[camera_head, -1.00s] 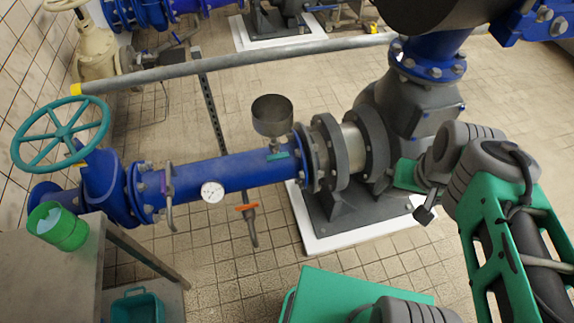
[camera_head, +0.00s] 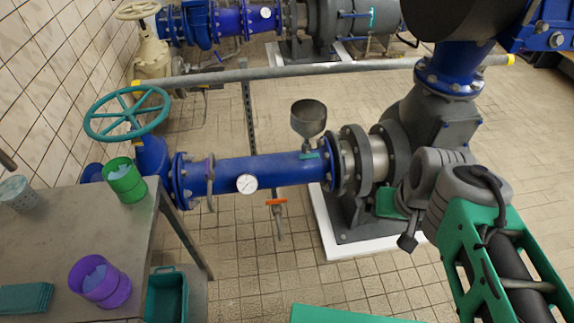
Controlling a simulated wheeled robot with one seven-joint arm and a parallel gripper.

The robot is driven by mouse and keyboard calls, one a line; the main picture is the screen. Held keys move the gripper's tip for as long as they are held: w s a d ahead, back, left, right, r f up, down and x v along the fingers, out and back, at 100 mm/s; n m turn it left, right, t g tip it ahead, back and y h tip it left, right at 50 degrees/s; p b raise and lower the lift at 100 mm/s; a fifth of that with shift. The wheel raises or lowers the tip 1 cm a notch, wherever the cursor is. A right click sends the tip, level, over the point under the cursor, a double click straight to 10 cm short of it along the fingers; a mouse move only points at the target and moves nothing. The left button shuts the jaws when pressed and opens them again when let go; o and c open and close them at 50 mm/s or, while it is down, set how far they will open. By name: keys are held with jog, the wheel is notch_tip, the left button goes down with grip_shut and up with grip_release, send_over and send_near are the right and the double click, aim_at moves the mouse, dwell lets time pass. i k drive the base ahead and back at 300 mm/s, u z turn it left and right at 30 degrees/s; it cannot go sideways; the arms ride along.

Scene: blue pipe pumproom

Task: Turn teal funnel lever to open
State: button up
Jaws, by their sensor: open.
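The teal funnel lever (camera_head: 309,156) is a small flat handle at the base of the grey metal funnel (camera_head: 309,119). It lies roughly along the blue pipe (camera_head: 270,173), near the pipe's right-hand flange. My gripper (camera_head: 407,243) is right of and lower than the lever in the picture, apart from it. Only a grey finger with a dark tip shows clearly; my wrist hides much of the rest. The gripper is open, and I see nothing held in it.
A white gauge (camera_head: 246,184) and an orange-handled valve (camera_head: 276,202) are on the pipe. A large teal handwheel (camera_head: 127,113) stands left. A grey table (camera_head: 75,225) at left carries a green cup (camera_head: 124,180) and a purple cup (camera_head: 100,282). A grey rail (camera_head: 300,71) crosses behind the funnel.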

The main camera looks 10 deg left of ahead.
aim_at(307, 155)
jog(key=u, duration=0.45)
jog(key=i, duration=1)
jog(key=z, duration=0.05)
jog(key=k, duration=0.5)
jog(key=z, duration=0.9)
jog(key=i, duration=0.35)
jog(key=u, duration=2.3)
